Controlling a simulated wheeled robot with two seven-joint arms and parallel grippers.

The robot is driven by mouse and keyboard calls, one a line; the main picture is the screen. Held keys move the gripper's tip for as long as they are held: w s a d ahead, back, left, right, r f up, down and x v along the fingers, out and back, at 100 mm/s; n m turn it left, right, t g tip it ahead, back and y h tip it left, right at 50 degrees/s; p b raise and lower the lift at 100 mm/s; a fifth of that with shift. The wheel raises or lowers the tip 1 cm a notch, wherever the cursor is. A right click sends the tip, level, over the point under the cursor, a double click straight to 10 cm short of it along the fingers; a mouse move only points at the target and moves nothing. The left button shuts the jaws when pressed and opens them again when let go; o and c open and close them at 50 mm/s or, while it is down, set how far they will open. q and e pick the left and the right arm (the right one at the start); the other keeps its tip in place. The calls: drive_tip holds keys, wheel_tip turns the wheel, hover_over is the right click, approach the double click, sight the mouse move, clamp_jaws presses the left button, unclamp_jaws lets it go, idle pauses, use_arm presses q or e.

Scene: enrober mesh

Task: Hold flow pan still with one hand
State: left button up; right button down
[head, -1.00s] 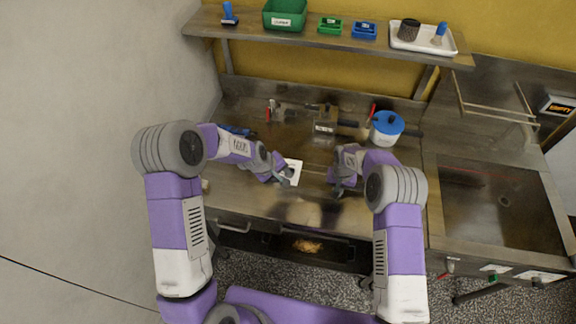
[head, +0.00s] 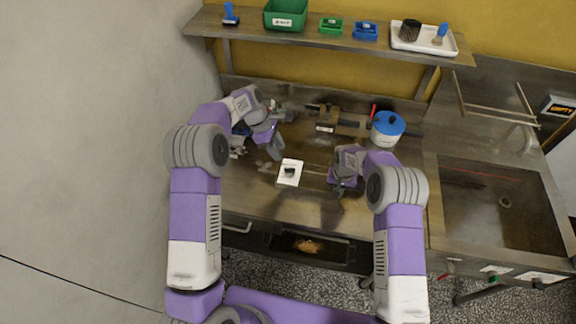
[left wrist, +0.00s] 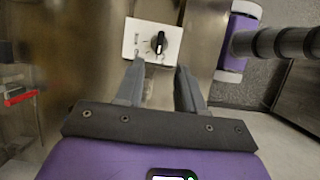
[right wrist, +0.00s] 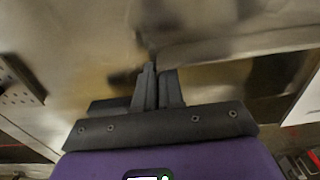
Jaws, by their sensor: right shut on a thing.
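My right gripper (head: 338,182) is low over the right part of the steel worktop. In the right wrist view its fingers (right wrist: 157,75) are nearly together on a thin dark piece (right wrist: 149,48), which looks like part of the flow pan. The rest of the pan cannot be told from the shiny steel around it. My left gripper (head: 279,153) is open and empty above the left part of the worktop. In the left wrist view a gap shows between its fingers (left wrist: 159,75). A white panel with a black knob (head: 290,172) lies beyond the fingertips and also shows there (left wrist: 135,40).
A blue-lidded pot (head: 387,127) and a steel device (head: 341,123) stand at the back of the worktop (head: 260,198). A shelf (head: 300,38) with bins and a white tray (head: 404,46) hangs above. A sink (head: 500,205) is at the right.

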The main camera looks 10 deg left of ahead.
sight(290, 168)
use_arm(q)
drive_tip(key=x, duration=0.9)
drive_tip(key=shift+d+f, duration=0.15)
drive_tip(key=shift+f, duration=0.15)
drive_tip(key=shift+c, duration=0.3)
clamp_jaws()
